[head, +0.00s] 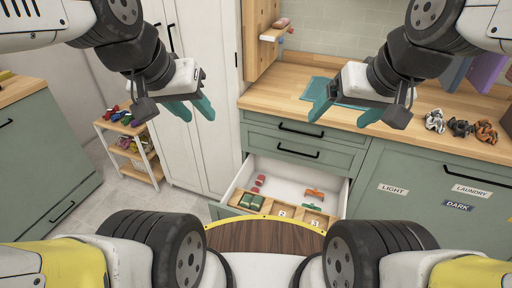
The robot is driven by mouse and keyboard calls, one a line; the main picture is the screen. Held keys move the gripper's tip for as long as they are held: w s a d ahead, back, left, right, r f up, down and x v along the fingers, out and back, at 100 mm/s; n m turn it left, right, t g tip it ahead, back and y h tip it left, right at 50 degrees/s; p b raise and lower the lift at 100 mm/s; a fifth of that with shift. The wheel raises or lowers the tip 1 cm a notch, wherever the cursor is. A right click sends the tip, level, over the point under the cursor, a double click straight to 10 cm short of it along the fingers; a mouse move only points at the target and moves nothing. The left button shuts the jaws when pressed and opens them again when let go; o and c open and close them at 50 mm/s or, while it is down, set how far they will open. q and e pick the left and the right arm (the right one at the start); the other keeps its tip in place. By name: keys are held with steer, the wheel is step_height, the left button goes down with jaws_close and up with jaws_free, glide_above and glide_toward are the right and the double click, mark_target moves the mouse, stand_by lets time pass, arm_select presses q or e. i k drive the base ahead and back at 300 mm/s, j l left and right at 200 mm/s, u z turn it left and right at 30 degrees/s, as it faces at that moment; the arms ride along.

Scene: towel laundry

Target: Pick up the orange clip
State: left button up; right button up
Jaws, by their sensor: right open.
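The orange clip (315,193) lies inside the open drawer (344,199), toward its right side. A green clip (313,207) lies just in front of it, close to the numbered compartments. My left gripper (192,108) is open and empty, in the air left of the drawer, in front of the white cabinet. My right gripper (346,112) is open and empty, above the drawer's level and in front of the counter. Both are well apart from the orange clip, and nothing covers the clip.
Red items (259,183) and green items (251,201) lie in the drawer's left part. The wooden counter (279,101) holds a teal cloth (315,88) and crumpled bundles (461,128). A small shelf (129,130) stands left. My round wooden-topped base is close in front of the drawer.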

mark_target(315, 193)
steer(key=l+u, duration=0.15)
steer(key=u, duration=0.45)
steer(key=k+l+u, duration=0.35)
steer(key=l, duration=0.15)
steer(key=k+l+u, duration=0.45)
steer(key=k+l, duration=0.65)
steer(key=l, duration=0.15)
